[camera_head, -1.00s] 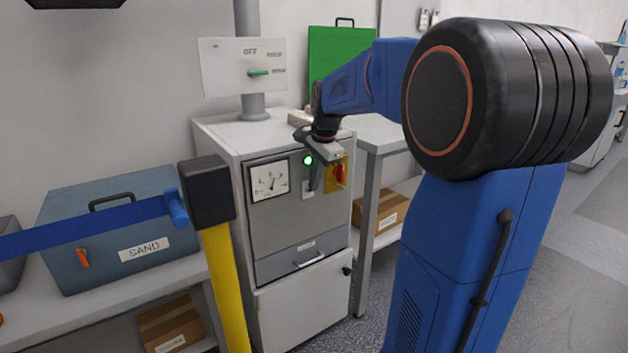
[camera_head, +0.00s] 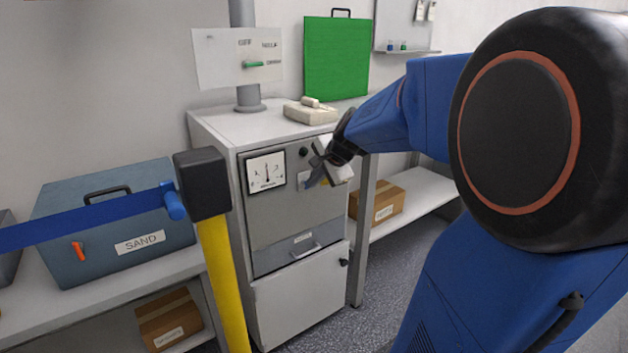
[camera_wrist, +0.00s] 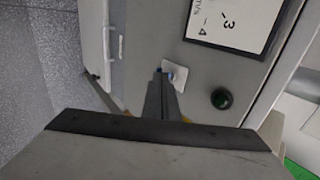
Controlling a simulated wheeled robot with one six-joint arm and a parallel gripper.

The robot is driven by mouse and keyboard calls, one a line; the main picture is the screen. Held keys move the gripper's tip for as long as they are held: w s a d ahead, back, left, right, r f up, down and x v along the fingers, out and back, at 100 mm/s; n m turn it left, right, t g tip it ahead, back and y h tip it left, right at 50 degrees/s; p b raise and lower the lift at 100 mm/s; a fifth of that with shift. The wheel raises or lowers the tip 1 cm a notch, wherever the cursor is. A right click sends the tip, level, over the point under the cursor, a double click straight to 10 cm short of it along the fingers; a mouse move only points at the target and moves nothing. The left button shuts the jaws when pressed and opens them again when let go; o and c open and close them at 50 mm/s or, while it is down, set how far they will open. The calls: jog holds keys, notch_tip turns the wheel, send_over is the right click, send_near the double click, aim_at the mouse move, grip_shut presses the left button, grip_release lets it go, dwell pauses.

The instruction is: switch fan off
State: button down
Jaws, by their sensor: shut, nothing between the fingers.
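A grey cabinet (camera_head: 262,225) stands by the wall with switches on its front panel. My gripper (camera_head: 309,184) is shut and empty at this panel, tips at a small white switch plate with a blue part, which shows in the wrist view (camera_wrist: 174,77). The tips look touching or very close; I cannot tell which. A yellow plate is mostly hidden behind my gripper. No label naming the fan is readable.
A dial gauge (camera_head: 266,171) is left of the switches. A drawer handle (camera_head: 307,252) sits below. A yellow post (camera_head: 222,280) with a blue belt stands in front at left.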

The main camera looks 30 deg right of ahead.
jog(key=shift+w, duration=0.15)
jog(key=shift+w+r, duration=0.35)
jog(key=shift+w, duration=0.25)
